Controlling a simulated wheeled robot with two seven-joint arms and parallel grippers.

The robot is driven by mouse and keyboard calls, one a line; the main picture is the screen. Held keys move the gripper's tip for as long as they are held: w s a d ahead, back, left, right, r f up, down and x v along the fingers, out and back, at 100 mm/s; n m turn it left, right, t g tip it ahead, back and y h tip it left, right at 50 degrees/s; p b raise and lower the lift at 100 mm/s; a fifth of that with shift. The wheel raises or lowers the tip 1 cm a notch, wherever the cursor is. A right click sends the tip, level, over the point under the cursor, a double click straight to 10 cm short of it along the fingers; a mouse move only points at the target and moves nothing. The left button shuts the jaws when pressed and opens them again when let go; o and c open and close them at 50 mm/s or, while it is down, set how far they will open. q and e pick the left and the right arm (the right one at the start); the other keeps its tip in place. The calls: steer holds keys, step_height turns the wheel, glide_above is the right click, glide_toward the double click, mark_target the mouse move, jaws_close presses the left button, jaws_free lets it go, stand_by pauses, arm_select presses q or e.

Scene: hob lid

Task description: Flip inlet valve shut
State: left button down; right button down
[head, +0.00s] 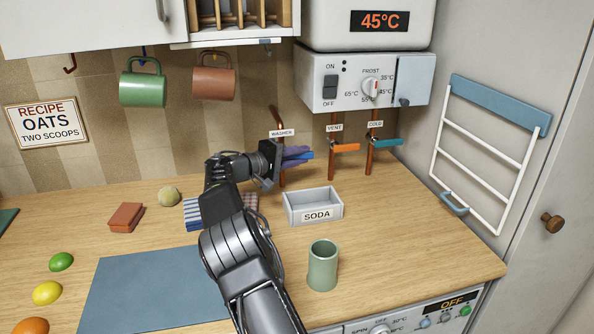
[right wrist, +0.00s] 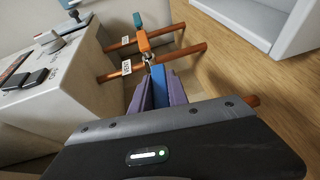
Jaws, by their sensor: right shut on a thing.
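Three copper pipes with levers stand at the back wall, under tags WASHER (head: 282,133), VENT (head: 335,128) and COLD (head: 375,124). No tag reads "inlet". My right gripper (head: 297,151) is shut on the blue lever (head: 304,156) of the washer pipe. In the right wrist view its purple fingers (right wrist: 158,90) lie on both sides of the blue lever (right wrist: 158,73). The orange vent lever (head: 346,148) and the teal cold lever (head: 388,143) stick out to the right, across their pipes. The gripper partly hides the washer pipe and lever base. My left gripper is not in view.
A grey SODA box (head: 329,207) and a green cup (head: 322,266) stand on the counter near my right arm. The white heater control panel (head: 350,82) hangs above the pipes. A white towel rack (head: 487,148) is at the right. The counter right of the cup is clear.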

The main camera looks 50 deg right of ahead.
steer(key=shift+w+r+n+h+b, duration=0.15)
steer(key=shift+n+h+b, duration=0.15)
steer(key=shift+h+b, duration=0.35)
steer(key=shift+r+g, duration=0.15)
steer(key=shift+g, duration=0.15)
steer(key=c, duration=1.3)
jaws_free()
steer(key=b+v, duration=0.1)
steer(key=v, duration=0.6)
steer(key=shift+a, duration=0.4)
